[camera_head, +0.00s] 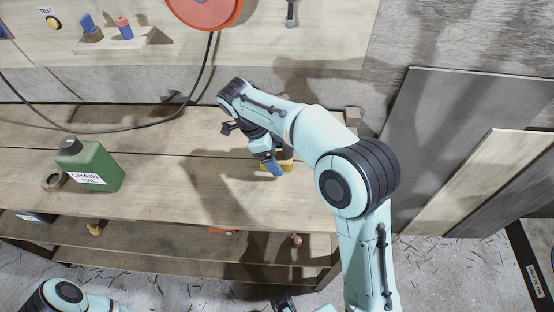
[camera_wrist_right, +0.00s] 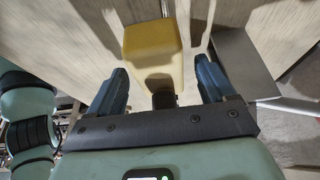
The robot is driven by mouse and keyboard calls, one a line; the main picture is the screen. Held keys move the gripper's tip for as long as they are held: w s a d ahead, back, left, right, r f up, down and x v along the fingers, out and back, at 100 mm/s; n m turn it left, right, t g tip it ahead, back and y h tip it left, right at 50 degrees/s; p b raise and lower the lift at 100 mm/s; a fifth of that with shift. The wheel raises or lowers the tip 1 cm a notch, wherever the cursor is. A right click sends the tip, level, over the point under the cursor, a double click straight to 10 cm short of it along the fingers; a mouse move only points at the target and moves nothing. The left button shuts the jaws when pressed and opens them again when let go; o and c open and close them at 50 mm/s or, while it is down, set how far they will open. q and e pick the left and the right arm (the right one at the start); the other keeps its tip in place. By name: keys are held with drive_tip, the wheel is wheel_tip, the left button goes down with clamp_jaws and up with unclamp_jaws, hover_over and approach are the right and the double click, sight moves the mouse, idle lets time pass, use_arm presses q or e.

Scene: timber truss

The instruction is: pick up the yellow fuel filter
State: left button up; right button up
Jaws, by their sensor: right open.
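The yellow fuel filter (camera_wrist_right: 153,48) shows in the right wrist view as a yellow block with a short dark stub towards my palm. In the head view only a small part of the fuel filter (camera_head: 288,163) shows on the workbench, mostly hidden by my right gripper. My right gripper (camera_head: 270,162) is open. In the wrist view its two blue fingers (camera_wrist_right: 161,72) stand on either side of the filter's lower part, with a gap on each side. I cannot tell its exact height over the bench. My left gripper is not clearly visible.
A black cable (camera_head: 190,95) hangs along the back. The lower shelf (camera_head: 160,245) holds small items. Grey panels (camera_head: 450,120) lean at the right.

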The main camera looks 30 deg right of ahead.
drive_tip(key=shift+s+d+f, duration=0.1)
drive_tip(key=shift+d+f, duration=0.05)
drive_tip(key=shift+f, duration=0.3)
clamp_jaws()
drive_tip(key=shift+r, duration=0.1)
